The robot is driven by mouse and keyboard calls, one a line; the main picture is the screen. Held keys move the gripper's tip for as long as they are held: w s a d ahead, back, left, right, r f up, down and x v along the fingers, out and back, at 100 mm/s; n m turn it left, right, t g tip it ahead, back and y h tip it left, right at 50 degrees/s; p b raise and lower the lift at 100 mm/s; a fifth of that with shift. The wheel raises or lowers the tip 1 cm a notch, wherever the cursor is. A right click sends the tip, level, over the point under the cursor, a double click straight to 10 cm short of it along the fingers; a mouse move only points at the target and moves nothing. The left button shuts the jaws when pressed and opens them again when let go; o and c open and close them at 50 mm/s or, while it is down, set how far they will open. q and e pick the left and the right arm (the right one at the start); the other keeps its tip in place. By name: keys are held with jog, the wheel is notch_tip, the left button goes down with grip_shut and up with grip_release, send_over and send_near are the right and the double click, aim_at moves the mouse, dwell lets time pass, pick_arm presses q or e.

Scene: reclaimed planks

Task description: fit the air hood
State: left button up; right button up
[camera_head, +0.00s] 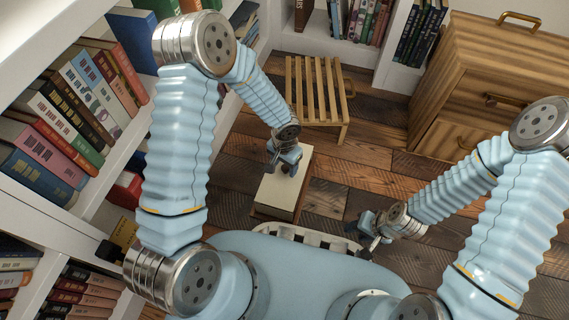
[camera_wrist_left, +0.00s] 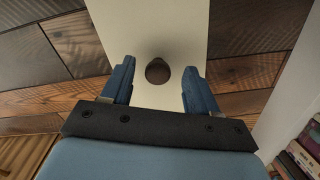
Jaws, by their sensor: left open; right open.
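A cream, box-like block (camera_head: 270,197) stands on the plank floor in the head view. Its pale top (camera_wrist_left: 160,25) fills the middle of the left wrist view and carries a small dark round spot (camera_wrist_left: 158,71); I cannot tell whether it is a hole or a knob. My left gripper (camera_head: 285,160) is over the block, open, with its blue fingers on either side of the spot and nothing between them. My right gripper (camera_head: 368,228) is open, low at the front of my base, away from the block. I cannot make out an air hood for certain.
A slatted wooden stool (camera_head: 316,90) stands behind the block. Bookshelves (camera_head: 60,205) line the left and the back. A wooden drawer cabinet (camera_head: 480,80) stands at the right. Plank floor (camera_head: 350,175) is clear between the block and the cabinet.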

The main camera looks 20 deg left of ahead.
pick_arm(q)
notch_tip(320, 180, up, 14)
jog(key=p, duration=0.4)
pick_arm(e)
notch_tip(320, 180, up, 4)
jog(key=shift+s, duration=0.1)
pick_arm(q)
jog(key=shift+f, duration=0.1)
pick_arm(e)
jog(key=shift+s, duration=0.1)
